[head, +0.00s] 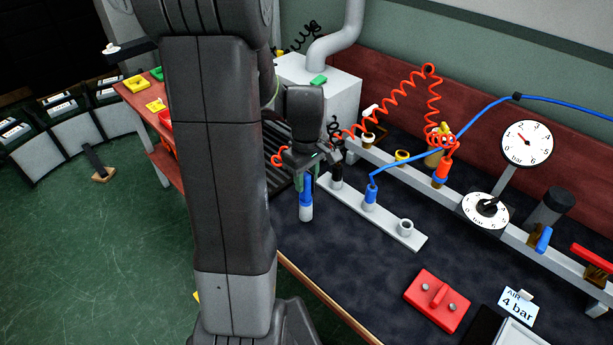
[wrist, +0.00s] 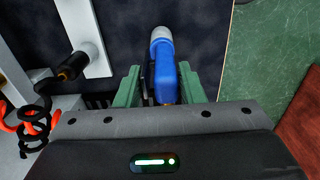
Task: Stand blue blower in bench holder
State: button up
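The blue blower (head: 306,190) has a blue body and a light grey lower end. It hangs roughly upright below my gripper (head: 305,181), near the front edge of the bench. In the wrist view the blower (wrist: 164,75) lies between the green fingers of my gripper (wrist: 160,85), which look shut on it. A dark part fills the space at its left side. The bench holder (head: 325,196) is a light grey strip with a row of sockets. Its far socket holds a black tool (head: 337,178), its middle one a blue piece (head: 370,194) with a blue hose. Its near socket (head: 405,227) looks empty.
A rail with a red coiled hose (head: 433,95) and gauges (head: 527,144) stands behind the holder. A red block (head: 437,300) and an air sign (head: 518,304) lie at the front right. The dark bench top between holder and red block is clear.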

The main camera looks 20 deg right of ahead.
jog(key=o, duration=0.3)
jog(key=shift+r, duration=0.15)
notch_tip(320, 180, up, 14)
jog(key=shift+f+p, duration=0.15)
jog(key=shift+p, duration=0.2)
jog(key=shift+f, duration=0.15)
notch_tip(320, 180, down, 13)
jog(key=shift+f+b, duration=0.2)
jog(key=shift+b, duration=0.15)
jog(key=shift+r+p, duration=0.3)
jog(key=shift+p, duration=0.05)
jog(key=shift+a+r, duration=0.1)
jog(key=shift+a, duration=0.05)
dwell(0.4)
